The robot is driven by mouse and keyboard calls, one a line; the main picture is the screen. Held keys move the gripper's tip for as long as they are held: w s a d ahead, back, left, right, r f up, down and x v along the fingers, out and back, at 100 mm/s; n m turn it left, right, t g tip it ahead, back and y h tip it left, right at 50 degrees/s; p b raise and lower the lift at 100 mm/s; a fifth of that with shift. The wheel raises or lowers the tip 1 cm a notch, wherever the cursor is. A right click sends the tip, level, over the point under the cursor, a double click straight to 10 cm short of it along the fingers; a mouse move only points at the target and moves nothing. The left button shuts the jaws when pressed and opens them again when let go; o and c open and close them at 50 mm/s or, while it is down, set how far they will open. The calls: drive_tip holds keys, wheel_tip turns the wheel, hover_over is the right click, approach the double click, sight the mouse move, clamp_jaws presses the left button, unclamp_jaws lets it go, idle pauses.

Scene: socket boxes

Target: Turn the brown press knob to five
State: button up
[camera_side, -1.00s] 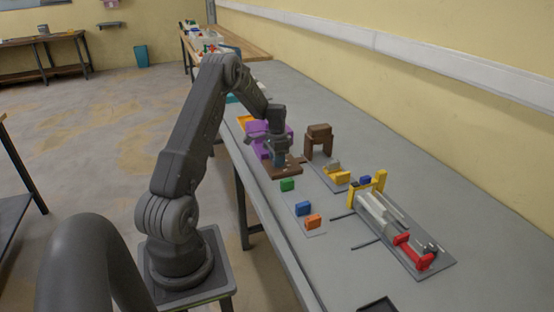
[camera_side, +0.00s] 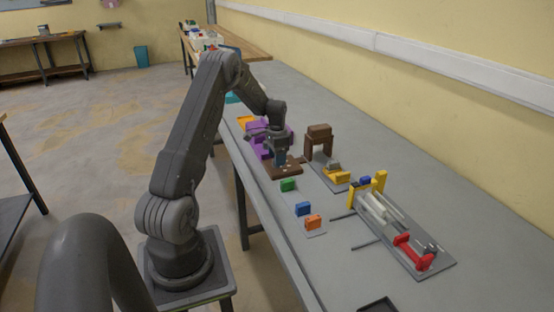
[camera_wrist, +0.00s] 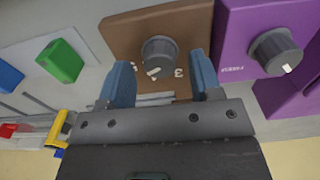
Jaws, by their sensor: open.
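The brown press panel (camera_wrist: 120,35) carries a dark grey round knob (camera_wrist: 160,55) with a white pointer mark. In the wrist view the pointer is at the knob's lower left edge; a "3" is printed to its lower right, and the other digits are too small to read surely. My gripper (camera_wrist: 160,80) is open, its two blue fingers on either side of the knob's near side, and it looks empty. I cannot tell if the fingers touch the knob. In the side view my gripper (camera_side: 281,160) points down over the brown panel (camera_side: 290,172), hiding the knob.
A purple panel (camera_wrist: 235,40) with a similar knob (camera_wrist: 277,50) stands close beside the brown one. Green (camera_side: 288,185), blue (camera_side: 303,208) and orange (camera_side: 313,222) blocks, a brown stand (camera_side: 319,133) and a yellow-and-red fixture (camera_side: 405,240) share the bench.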

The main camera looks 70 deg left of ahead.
wheel_tip(320, 180, up, 12)
drive_tip(key=shift+r, duration=0.25)
idle(0.4)
drive_tip(key=d+r+t+y, duration=0.1)
drive_tip(key=d+r, duration=0.5)
drive_tip(key=d, duration=0.6)
drive_tip(key=d+r+t, duration=0.1)
drive_tip(key=d+r, duration=0.5)
drive_tip(key=d, duration=0.6)
drive_tip(key=s+d+t+h, duration=0.1)
drive_tip(key=s+d+t, duration=0.2)
drive_tip(key=s+d, duration=1.2)
drive_tip(key=d, duration=0.3)
drive_tip(key=shift+f+t, duration=0.3)
drive_tip(key=shift+f, duration=0.1)
